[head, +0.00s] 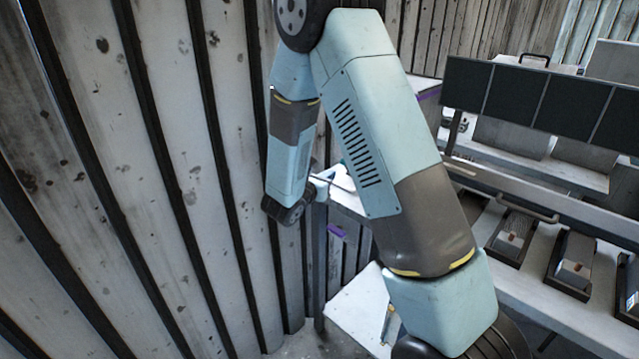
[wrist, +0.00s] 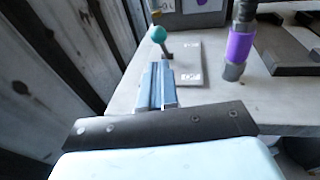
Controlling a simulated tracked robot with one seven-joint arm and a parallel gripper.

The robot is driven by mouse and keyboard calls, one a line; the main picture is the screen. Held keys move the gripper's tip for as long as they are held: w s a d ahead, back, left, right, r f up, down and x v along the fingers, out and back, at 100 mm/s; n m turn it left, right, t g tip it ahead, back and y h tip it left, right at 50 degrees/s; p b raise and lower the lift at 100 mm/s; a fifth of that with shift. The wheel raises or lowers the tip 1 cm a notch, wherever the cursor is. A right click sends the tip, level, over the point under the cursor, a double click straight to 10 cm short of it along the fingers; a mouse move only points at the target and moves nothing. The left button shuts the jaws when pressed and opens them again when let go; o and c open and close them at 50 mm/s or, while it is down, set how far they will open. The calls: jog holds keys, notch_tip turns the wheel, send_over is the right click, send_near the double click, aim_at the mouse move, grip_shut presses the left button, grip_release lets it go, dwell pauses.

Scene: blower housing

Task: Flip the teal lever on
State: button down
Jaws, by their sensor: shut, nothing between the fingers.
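The teal lever shows in the wrist view as a round teal knob (wrist: 158,33) on a short dark stem, which leans slightly left. It stands beside a flat pale plate (wrist: 188,62) on a light table top. My gripper (wrist: 160,66) is shut and empty, its two blue-grey fingers together and pointing at the lever's base. The fingertips appear just short of the stem in the picture; I cannot tell whether they touch it. In the head view my own arm hides most of the area around the lever.
A post with a purple band (wrist: 240,47) stands right of the plate. A ribbed wall (wrist: 45,70) runs close along the left. Dark trays (wrist: 285,45) lie on the table to the right. In the head view, dark panels (head: 545,95) stand above the bench at right.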

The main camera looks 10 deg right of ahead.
aim_at(346, 168)
jog(key=shift+w+d+r, duration=0.2)
jog(key=shift+w+d, duration=0.65)
jog(key=shift+w+d+r, duration=0.15)
jog(key=shift+w+d, duration=0.65)
jog(key=shift+d, duration=0.05)
jog(key=shift+w, duration=0.1)
